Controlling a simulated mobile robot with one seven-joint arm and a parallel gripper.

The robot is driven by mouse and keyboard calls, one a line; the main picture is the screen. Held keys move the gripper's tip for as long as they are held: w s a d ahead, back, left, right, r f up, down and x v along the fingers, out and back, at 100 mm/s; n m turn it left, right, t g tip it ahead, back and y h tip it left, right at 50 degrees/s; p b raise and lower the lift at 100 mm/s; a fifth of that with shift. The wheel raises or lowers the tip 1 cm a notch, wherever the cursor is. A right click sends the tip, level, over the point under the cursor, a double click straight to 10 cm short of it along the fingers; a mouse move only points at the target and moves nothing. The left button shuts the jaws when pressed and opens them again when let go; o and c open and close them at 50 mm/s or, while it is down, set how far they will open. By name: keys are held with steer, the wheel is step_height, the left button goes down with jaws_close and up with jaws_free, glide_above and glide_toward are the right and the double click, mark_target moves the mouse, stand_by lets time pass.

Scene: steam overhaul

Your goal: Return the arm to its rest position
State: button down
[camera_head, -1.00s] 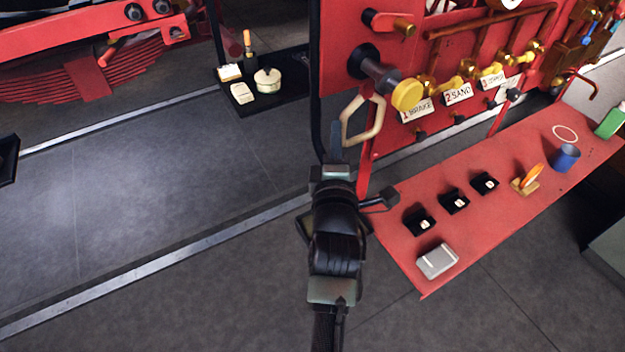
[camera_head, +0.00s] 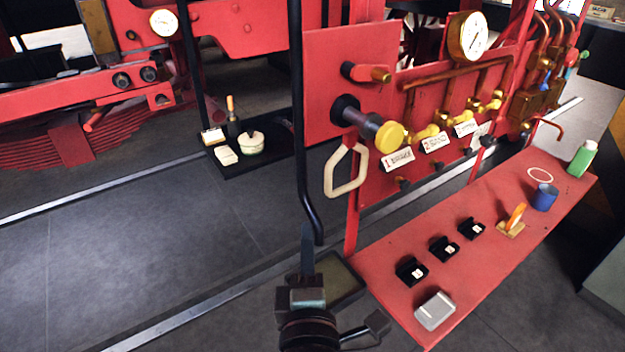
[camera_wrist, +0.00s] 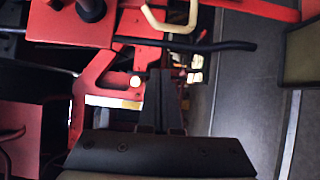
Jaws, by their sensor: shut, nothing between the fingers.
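My gripper (camera_head: 307,240) stands at the bottom centre of the head view, pointing away from me, its fingers together and empty. It is in front of the red panel (camera_head: 345,60) and left of the red bench (camera_head: 375,262), apart from both as far as I can tell. In the wrist view my gripper's dark fingers (camera_wrist: 158,88) are close together, with nothing between them. The cream handle loop (camera_head: 346,172) on the panel is up and right of the gripper; it also shows at the top of the wrist view (camera_wrist: 172,26).
A black upright rail (camera_head: 299,130) rises just beyond my gripper. The bench holds black holders (camera_head: 443,249), a grey box (camera_head: 435,310), a blue cup (camera_head: 545,197) and a green bottle (camera_head: 582,158). A black tray (camera_head: 280,150) lies behind. The grey floor (camera_head: 150,240) at left is clear.

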steer(key=s+r+m+t, duration=0.2)
steer(key=r+m, duration=0.2)
steer(key=r, duration=0.6)
steer(key=s+d+r+m+t, duration=0.15)
steer(key=r+m, duration=0.25)
steer(key=r, duration=0.6)
steer(key=s+r+m+t, duration=0.1)
steer(key=r+m+t, duration=0.3)
steer(key=r, duration=0.7)
steer(key=s+r+m+t+h, duration=0.1)
steer(key=s+r+m, duration=0.6)
steer(key=r, duration=0.2)
steer(key=shift+d+r+t, duration=0.25)
steer(key=shift+t, duration=0.1)
steer(key=shift+f, duration=0.15)
